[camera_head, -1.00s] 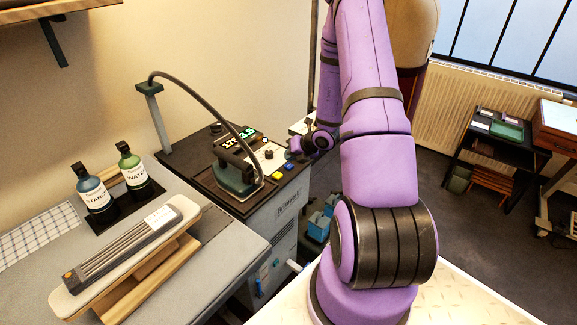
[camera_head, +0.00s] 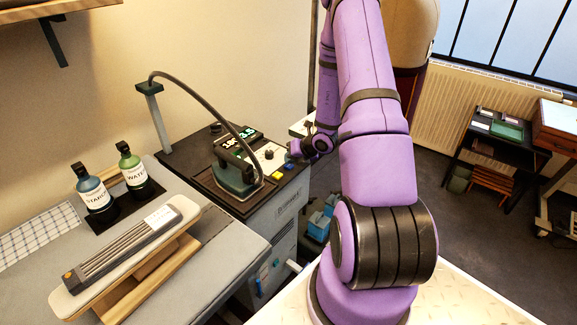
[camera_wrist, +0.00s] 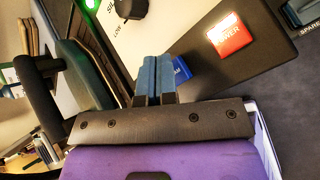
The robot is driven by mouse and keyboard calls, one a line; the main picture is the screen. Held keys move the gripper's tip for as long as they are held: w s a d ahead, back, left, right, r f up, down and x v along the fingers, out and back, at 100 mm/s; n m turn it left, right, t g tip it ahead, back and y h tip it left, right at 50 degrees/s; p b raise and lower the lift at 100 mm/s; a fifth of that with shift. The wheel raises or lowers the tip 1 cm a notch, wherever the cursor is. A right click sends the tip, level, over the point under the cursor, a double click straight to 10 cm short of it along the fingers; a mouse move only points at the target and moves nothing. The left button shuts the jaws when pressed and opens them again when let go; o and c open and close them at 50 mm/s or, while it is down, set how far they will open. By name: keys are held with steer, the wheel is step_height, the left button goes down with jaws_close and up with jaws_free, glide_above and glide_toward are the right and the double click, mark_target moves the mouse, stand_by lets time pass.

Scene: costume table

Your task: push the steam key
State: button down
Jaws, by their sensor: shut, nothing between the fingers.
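The steam station's control panel (camera_head: 268,156) is on top of the dark cabinet, beside the iron (camera_head: 236,176). In the wrist view a blue key (camera_wrist: 182,68) with a partly covered white label sits on the panel, just right of my fingertips. It also shows in the head view (camera_head: 288,166). My gripper (camera_wrist: 158,62) is shut and empty, its two blue-grey fingers together. The fingers cover part of the blue key, and I cannot tell whether they touch it. In the head view my gripper (camera_head: 297,150) is at the panel's right edge.
A lit red POWER key (camera_wrist: 229,36) is right of the blue one. A black knob (camera_wrist: 131,8) and a green light (camera_wrist: 91,4) are farther up. The iron's hose (camera_head: 205,92) arches over the cabinet. Starch (camera_head: 95,197) and water (camera_head: 134,170) bottles stand left.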

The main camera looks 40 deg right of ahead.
steer(key=shift+f, duration=0.3)
stand_by(0.4)
steer(key=shift+r, duration=0.95)
steer(key=shift+r, duration=3)
